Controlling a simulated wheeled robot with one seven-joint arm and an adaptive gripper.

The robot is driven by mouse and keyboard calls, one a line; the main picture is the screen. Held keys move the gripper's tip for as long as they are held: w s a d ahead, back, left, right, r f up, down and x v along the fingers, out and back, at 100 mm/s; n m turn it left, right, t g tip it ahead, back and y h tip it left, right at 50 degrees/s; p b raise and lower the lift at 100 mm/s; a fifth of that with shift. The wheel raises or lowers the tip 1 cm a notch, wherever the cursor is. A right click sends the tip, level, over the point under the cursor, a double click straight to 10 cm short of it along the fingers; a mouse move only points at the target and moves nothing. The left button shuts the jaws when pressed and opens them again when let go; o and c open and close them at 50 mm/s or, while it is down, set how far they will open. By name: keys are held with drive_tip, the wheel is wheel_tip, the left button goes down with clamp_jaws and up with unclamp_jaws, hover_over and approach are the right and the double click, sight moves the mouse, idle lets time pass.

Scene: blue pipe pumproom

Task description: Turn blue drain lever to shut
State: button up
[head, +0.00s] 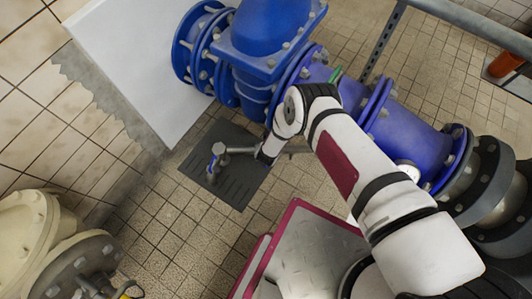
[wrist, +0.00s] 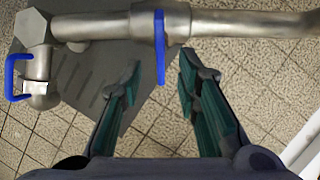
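A blue lever (wrist: 159,28) sits on a grey metal pipe (wrist: 100,26) in the wrist view and points across the pipe toward me. My gripper (wrist: 160,62) is open, with a green-padded finger on each side of the lever's near end. The lever appears between the fingertips, with gaps on both sides; I cannot tell the depth. A second blue handle (wrist: 10,72), a bent loop, is on the pipe's left end. In the head view, my gripper (head: 266,156) is at the drain pipe (head: 238,150) and hides the lever; the loop handle (head: 214,162) shows at the left.
A dark floor grate (head: 232,188) lies under the pipe. A large blue pipe and valve body (head: 265,40) stands behind. A white panel (head: 140,55) is at upper left, and a cream flanged pump (head: 30,240) at lower left. Tiled floor between is clear.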

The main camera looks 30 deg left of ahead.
drive_tip(key=v, duration=0.5)
drive_tip(key=shift+r, duration=0.15)
idle(0.5)
